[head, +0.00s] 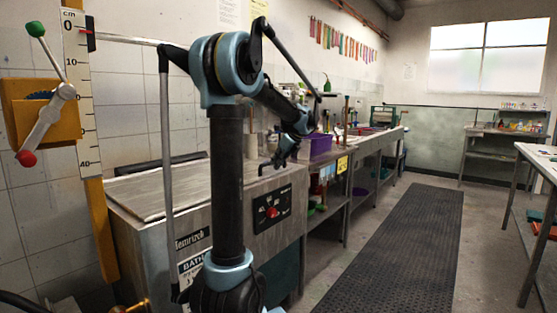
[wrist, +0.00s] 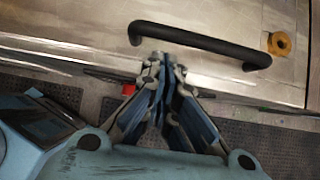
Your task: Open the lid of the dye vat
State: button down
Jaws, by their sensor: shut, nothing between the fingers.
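The dye vat (head: 140,232) is a steel box at the lower left of the head view, with a flat steel lid (head: 150,190) lying closed on top. In the wrist view the lid (wrist: 220,20) fills the upper part and carries a black bar handle (wrist: 200,39). My gripper (wrist: 162,60) is shut and empty, its fingertips by the near side of the handle, toward its left half. I cannot tell whether they touch it. In the head view my gripper (head: 270,168) is over the vat's right front side, small and partly hidden, and the handle is not clear.
A control panel (head: 271,208) with a red knob is on the vat's front. A brass-coloured fitting (wrist: 279,43) sits right of the handle. A bench with a purple bin (head: 320,146) continues beyond the vat. A dark floor mat (head: 400,245) lies along the clear aisle.

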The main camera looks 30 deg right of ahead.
aim_at(268, 175)
jog(key=shift+x, duration=1.95)
